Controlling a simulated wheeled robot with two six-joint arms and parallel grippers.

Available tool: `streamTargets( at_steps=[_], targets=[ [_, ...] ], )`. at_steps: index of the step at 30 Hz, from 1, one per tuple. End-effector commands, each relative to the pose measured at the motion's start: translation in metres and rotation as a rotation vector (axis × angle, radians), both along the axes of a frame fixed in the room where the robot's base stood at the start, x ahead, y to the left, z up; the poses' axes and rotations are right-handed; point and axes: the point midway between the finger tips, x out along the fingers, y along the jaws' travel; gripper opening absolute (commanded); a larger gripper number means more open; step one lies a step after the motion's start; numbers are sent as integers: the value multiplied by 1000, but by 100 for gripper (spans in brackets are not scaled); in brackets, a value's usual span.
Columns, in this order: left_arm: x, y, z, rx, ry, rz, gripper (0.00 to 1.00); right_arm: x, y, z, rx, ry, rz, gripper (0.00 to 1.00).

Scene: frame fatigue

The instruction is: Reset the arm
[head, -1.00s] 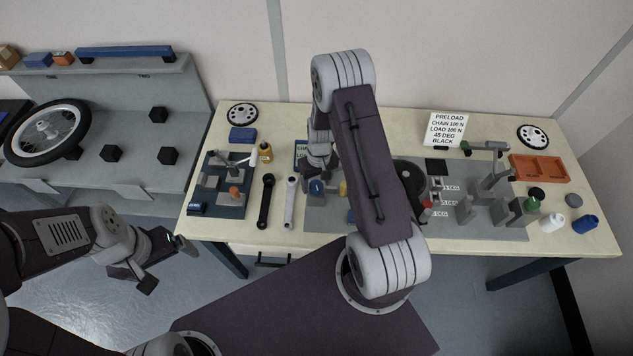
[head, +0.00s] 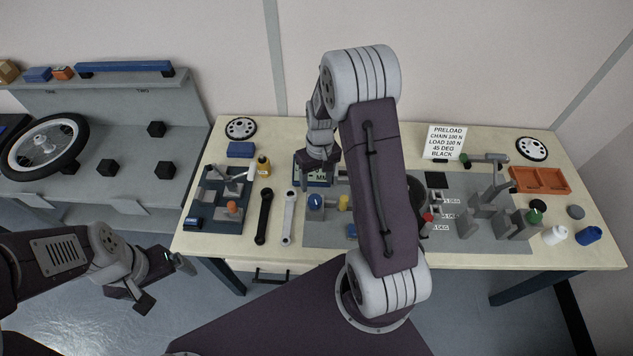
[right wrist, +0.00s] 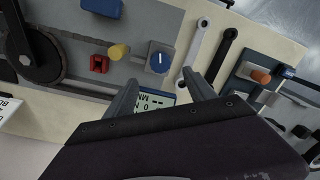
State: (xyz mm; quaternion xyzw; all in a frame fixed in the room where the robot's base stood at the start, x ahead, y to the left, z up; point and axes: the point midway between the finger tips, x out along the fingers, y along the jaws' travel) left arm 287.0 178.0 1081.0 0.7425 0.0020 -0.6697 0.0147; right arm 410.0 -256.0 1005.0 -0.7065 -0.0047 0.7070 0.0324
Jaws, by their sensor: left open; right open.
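My right arm is raised over the workbench (head: 240,256), and its upper links cover part of the bench. My right gripper (right wrist: 162,92) is open in the right wrist view, with a finger on either side of a small display unit (right wrist: 152,102). Nothing is held. In the head view the display unit (head: 316,181) lies partly under the right wrist, and the right fingertips are hard to make out. My left gripper (head: 162,278) is open and empty, low at the left, in front of the bench and clear of it.
A blue knob (right wrist: 160,62), a yellow knob (right wrist: 118,52) and a white crank arm (right wrist: 198,45) lie close to the right fingers. A black crank arm (head: 264,216), an orange tray (head: 540,180), a sign (head: 444,142) and a wheel (head: 45,147) stand farther off.

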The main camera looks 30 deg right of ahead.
Motion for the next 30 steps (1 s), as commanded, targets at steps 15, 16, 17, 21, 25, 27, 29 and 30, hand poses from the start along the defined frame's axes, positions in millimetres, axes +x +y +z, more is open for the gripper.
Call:
streamTargets(
  at_steps=[15,16,17,21,25,27,29,30],
  targets=[
    [0,0,-24,0,0,0,94,-3,49,46,-26,-134,138,64],
    [0,0,-26,0,0,0,94,-14,57,52,-28,-145,152,64],
    [0,0,-29,0,0,0,94,-27,64,55,-31,-153,160,64],
    [0,0,-35,0,0,0,94,-91,81,56,-35,-152,137,64],
    [0,0,-32,0,0,0,94,-127,78,44,-38,-97,57,64],
    [0,0,-32,0,0,0,94,-125,77,44,-37,-104,19,64],
    [0,0,-32,0,0,0,94,-124,77,44,-36,-103,11,64],
    [0,0,-32,0,0,0,94,-124,77,44,-36,-103,11,64]
  ],
)
